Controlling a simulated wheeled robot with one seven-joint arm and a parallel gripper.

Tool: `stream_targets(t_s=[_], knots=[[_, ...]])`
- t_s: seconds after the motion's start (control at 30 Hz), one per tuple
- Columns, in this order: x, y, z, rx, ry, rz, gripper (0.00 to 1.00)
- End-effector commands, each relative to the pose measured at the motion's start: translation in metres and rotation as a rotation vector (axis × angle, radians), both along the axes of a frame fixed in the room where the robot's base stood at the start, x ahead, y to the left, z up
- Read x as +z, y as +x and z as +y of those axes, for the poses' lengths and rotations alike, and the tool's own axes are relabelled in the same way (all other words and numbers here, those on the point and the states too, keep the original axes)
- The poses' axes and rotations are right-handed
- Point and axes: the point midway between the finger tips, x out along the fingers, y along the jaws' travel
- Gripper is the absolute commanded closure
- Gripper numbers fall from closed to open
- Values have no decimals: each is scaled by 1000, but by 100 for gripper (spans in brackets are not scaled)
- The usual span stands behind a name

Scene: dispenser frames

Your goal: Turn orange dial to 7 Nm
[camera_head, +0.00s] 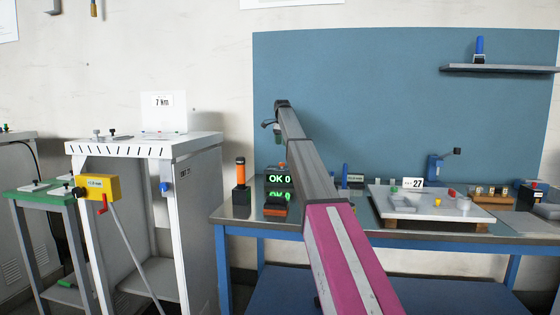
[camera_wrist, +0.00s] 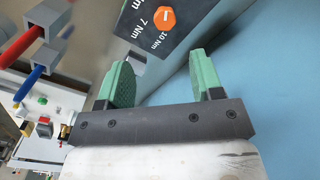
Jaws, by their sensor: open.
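The orange dial (camera_wrist: 163,21) is a hexagonal knob on a dark panel (camera_wrist: 185,28) at the top of the wrist view. It carries a small white mark. Labels 7 Nm and 10 Nm are printed beside it; a third label is cut off at the frame edge. I cannot tell which label the mark points at. My gripper (camera_wrist: 161,76) is open and empty, with its two green fingers apart. In the wrist picture the dial appears beyond the fingertips and apart from them. In the head view the dial cannot be made out.
A red-handled and a blue-handled tool (camera_wrist: 38,68) show at the wrist view's left. In the head view, the workbench (camera_head: 390,238) holds green OK displays (camera_head: 279,179), an orange-topped tool (camera_head: 240,172) and a white tray (camera_head: 400,207). A white cabinet (camera_head: 190,220) stands left.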

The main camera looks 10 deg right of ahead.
Motion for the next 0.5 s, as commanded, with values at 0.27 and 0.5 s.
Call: stream_targets(t_s=[0.27,0.5], knots=[[-8,-1,0,0,0,1,40],[-37,-1,0,0,0,1,40]])
